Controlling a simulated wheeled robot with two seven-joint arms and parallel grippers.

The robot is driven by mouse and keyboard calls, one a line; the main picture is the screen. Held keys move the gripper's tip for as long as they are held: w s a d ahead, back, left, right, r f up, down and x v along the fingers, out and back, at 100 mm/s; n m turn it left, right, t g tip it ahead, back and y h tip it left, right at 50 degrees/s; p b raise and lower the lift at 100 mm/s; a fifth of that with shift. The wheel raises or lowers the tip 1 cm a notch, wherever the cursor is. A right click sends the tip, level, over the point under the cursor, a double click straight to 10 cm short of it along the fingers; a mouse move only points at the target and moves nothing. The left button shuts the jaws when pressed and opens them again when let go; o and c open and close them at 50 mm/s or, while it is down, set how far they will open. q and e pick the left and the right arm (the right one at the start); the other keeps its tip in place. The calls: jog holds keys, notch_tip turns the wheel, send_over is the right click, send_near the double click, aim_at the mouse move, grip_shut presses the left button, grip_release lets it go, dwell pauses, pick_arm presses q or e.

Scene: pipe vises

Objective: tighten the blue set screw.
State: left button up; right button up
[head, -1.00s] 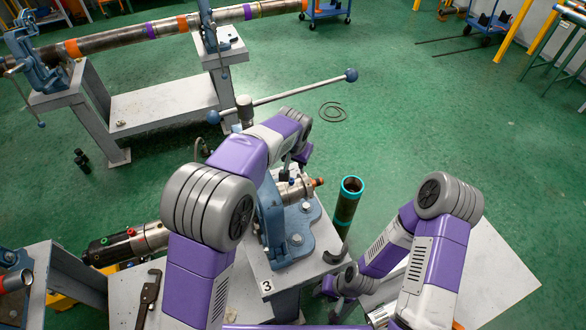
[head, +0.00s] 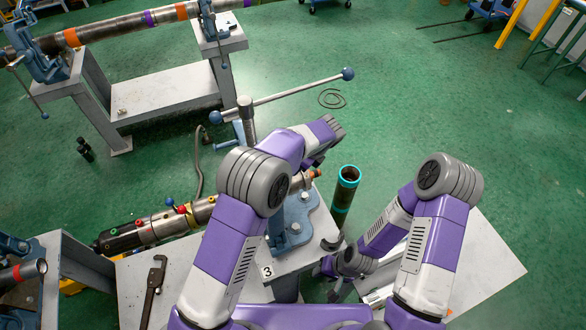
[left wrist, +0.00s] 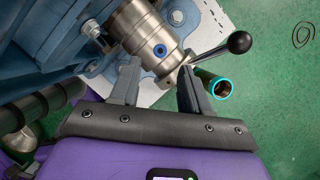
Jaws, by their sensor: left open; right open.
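The blue set screw (left wrist: 160,50) sits in the side of a steel cylinder (left wrist: 142,30) on the blue vise in the left wrist view. My left gripper (left wrist: 157,82) is open, its two fingers either side of the cylinder's near end, with the screw just beyond the gap between them. I cannot tell whether the fingers touch the cylinder. In the head view my left arm hides most of the cylinder and the screw is not visible. My right gripper (head: 328,268) is open, low beside the base of the upright pipe.
A dark pipe with a cyan rim (head: 345,195) stands right of the blue vise (head: 292,225). A black-knobbed lever (left wrist: 215,50) is close to my left gripper's right finger. A long ball-ended bar (head: 285,97) rises behind.

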pick_arm(q)
jog(key=shift+x, duration=2.8)
grip_shut()
